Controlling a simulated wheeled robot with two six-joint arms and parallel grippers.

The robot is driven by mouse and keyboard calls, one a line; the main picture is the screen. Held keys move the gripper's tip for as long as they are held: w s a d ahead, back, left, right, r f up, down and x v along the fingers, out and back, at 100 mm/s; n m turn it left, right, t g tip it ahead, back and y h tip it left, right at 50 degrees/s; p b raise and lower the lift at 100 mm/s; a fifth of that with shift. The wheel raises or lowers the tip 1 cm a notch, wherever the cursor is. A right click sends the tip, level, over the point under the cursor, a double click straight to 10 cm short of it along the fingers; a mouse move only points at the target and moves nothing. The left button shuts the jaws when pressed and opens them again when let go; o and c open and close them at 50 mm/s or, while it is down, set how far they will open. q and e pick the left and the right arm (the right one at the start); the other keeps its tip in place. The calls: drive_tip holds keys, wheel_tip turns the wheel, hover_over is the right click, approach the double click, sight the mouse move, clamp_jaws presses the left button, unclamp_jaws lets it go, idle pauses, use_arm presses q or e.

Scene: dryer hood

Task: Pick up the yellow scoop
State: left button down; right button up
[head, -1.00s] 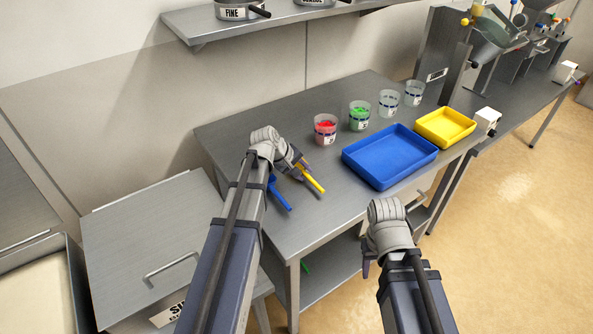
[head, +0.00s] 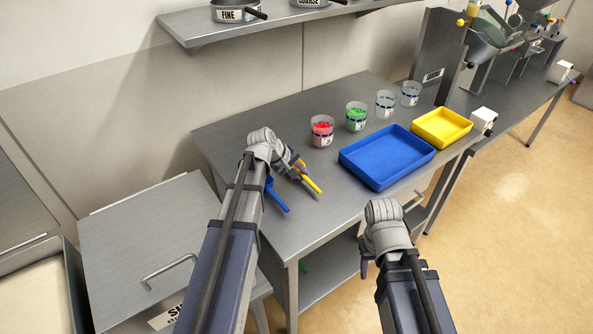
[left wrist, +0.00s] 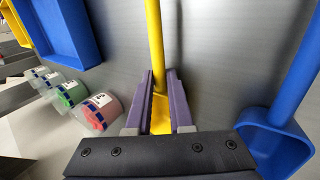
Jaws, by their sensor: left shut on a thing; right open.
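The yellow scoop (head: 313,186) is at the left part of the steel table, with its handle pointing toward the table's front edge. My left gripper (head: 296,170) is at the scoop. In the left wrist view the purple fingers (left wrist: 157,100) are shut on the yellow scoop (left wrist: 155,45), which runs between them. The scoop's far end is partly hidden by the gripper. I cannot tell whether the scoop touches the table. My right gripper (head: 367,264) is away from the scoop, in front of the table; its fingers are mostly hidden behind its wrist.
A blue scoop (head: 278,200) lies just beside the left gripper; it also shows in the left wrist view (left wrist: 275,135). Cups with red (head: 322,131) and green (head: 356,117) contents stand behind. A blue tray (head: 387,178) and a yellow tray (head: 441,143) are to the right.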

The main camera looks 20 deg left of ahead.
use_arm(q)
drive_tip(key=shift+r, duration=0.1)
wheel_tip(320, 180, up, 10)
drive_tip(key=p, duration=1)
drive_tip(key=shift+a, duration=0.1)
